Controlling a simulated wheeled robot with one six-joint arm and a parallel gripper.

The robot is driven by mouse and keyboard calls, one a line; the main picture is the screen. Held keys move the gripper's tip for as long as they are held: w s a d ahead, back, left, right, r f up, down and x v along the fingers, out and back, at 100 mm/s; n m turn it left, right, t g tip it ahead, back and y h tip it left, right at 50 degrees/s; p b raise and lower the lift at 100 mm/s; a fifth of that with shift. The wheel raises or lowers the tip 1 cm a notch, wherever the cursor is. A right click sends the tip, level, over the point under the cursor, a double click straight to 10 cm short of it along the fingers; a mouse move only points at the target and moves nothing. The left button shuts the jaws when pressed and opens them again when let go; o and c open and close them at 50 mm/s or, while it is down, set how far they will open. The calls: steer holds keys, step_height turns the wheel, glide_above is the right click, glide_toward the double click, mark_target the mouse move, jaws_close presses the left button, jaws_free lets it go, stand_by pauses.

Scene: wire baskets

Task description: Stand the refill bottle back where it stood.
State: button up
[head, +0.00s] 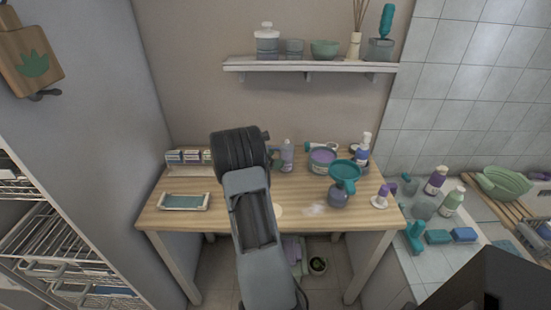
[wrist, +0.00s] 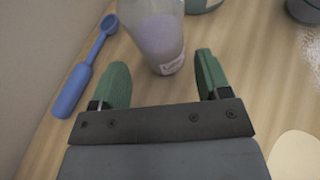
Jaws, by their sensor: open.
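A clear bottle with lavender contents, which looks like the refill bottle (head: 287,155), stands upright toward the back of the wooden table. In the wrist view the bottle (wrist: 157,38) is just beyond and between my fingertips, with its top cut off by the frame. My gripper (wrist: 162,60) is open, with one green finger either side and visible space between the fingers and the bottle. In the head view my arm hides most of the gripper. A pale round patch (head: 278,210) lies on the table nearer the front; it also shows in the wrist view (wrist: 297,158).
A teal funnel (head: 344,170) sits on a dark squat bottle (head: 338,194), right of my arm. A purple-filled tub (head: 322,157) and a pump bottle (head: 362,152) stand behind. A blue spoon-like tool (wrist: 86,68) lies left of the bottle. A tray (head: 184,201) is at left.

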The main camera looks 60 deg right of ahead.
steer(key=shift+p+v, duration=0.6)
steer(key=shift+v, duration=1.05)
steer(key=shift+a+r, duration=0.1)
steer(key=shift+a, duration=0.05)
steer(key=v, duration=1.3)
steer(key=shift+a+r, duration=0.25)
steer(key=shift+a, duration=0.05)
